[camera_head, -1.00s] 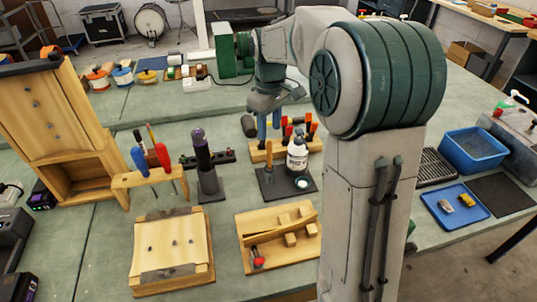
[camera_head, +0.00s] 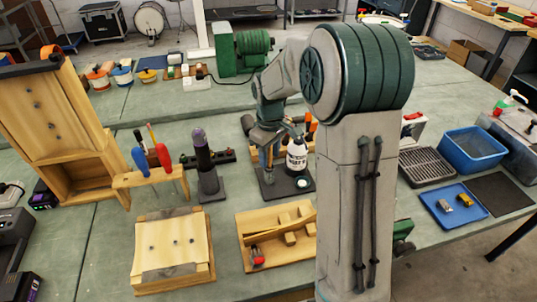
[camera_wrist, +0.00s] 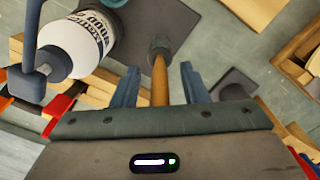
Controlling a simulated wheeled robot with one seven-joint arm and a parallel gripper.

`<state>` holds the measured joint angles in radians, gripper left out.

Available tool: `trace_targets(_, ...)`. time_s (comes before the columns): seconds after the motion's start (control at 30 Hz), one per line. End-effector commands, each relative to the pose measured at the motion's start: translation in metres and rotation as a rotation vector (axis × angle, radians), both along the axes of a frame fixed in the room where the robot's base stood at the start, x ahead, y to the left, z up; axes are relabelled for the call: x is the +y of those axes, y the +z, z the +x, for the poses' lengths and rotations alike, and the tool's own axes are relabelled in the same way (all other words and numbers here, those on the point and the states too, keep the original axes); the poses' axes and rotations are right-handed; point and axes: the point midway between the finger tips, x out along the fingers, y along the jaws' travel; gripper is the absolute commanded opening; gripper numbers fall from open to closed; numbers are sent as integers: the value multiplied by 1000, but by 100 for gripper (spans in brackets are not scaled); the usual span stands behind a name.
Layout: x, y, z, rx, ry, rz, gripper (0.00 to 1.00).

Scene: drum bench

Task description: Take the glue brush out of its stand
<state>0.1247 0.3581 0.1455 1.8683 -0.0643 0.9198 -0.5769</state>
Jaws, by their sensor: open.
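The glue brush (camera_wrist: 160,80) shows in the wrist view as a wooden handle running between my fingers. Its far end sits in a dark round holder (camera_wrist: 160,45) on a dark square base (camera_wrist: 180,20). My gripper (camera_wrist: 160,76) is open, with one blue finger on each side of the handle and a gap showing on both sides. In the head view my gripper (camera_head: 267,158) is low over the dark base plate (camera_head: 285,190), and its body hides the brush there. The white glue bottle (camera_head: 297,155) stands on the same plate, right of my gripper.
In the wrist view the bottle (camera_wrist: 75,45) is close on the left of my fingers. A wooden rack with orange-handled tools (camera_head: 311,126) is behind the plate. A purple-and-black tool (camera_head: 203,155) stands to the left. A wooden tray (camera_head: 250,228) lies in front.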

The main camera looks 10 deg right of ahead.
Motion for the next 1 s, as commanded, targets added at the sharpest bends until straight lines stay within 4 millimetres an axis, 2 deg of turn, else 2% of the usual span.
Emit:
trace_targets(0.03, 0, 0, 0, 0, 0, 0, 37)
trace_targets(0.17, 0, 0, 0, 0, -1, 0, 1)
trace_targets(0.2, 0, 0, 0, 0, -1, 0, 0)
trace_targets(0.47, 0, 1, 0, -1, -1, 1, 0)
trace_targets(0.57, 0, 7, 1, -4, -1, 0, 0)
trace_targets(1.0, 0, 86, 1, -4, -1, 0, 0)
